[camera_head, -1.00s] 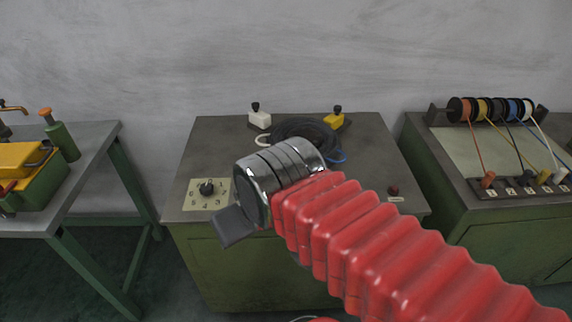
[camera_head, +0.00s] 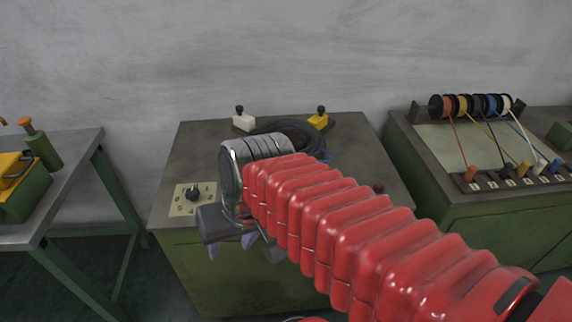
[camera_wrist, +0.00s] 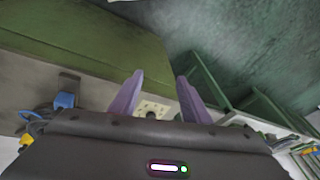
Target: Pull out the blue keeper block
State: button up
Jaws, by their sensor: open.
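The blue keeper block (camera_wrist: 65,100) shows at the left of the wrist view, beside a dark bracket (camera_wrist: 69,78) on the grey bench top. Whether the block touches the bracket or sits in it is unclear. In the head view my arm hides the block. My gripper (camera_wrist: 160,76) is open and empty, with two purple fingers apart. In the head view my gripper (camera_head: 232,247) hangs at the front edge of the middle bench (camera_head: 165,165), fingers pointing down. In the wrist view the block lies to the left of the fingers.
A dial plate (camera_head: 187,208) is on the bench's left front. A black cable coil (camera_head: 290,130), a white block (camera_head: 243,122) and a yellow block (camera_head: 318,121) stand at the back. A spool rack (camera_head: 478,104) is right; a table (camera_head: 72,170) with green tools is left.

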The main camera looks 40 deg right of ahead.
jog(key=w+d+f+m+t+y, duration=0.3)
jog(key=w+d+m+y, duration=0.15)
jog(key=d+m, duration=0.4)
jog(key=w+d+f+m+t+y, duration=0.3)
jog(key=w+d+m+y, duration=0.15)
jog(key=m, duration=0.65)
jog(key=s+d+f+m+t+h, duration=0.1)
jog(key=s+d+m+t+h, duration=0.1)
jog(key=d+m, duration=0.4)
jog(key=s+d+f+m+t+h, duration=0.1)
jog(key=d+m+t+h, duration=0.3)
jog(key=d, duration=0.9)
jog(key=shift+s+f+m+t+h, duration=0.4)
jog(key=shift+f+m+t, duration=0.3)
jog(key=shift+m+t, duration=0.25)
jog(key=shift+w, duration=0.2)
jog(key=shift+w+a, duration=0.45)
jog(key=shift+w, duration=1.75)
jog(key=shift+w+a, duration=0.4)
jog(key=shift+w, duration=1.85)
jog(key=shift+w+a, duration=0.45)
jog(key=shift+w, duration=1.75)
jog(key=shift+c, duration=0.3)
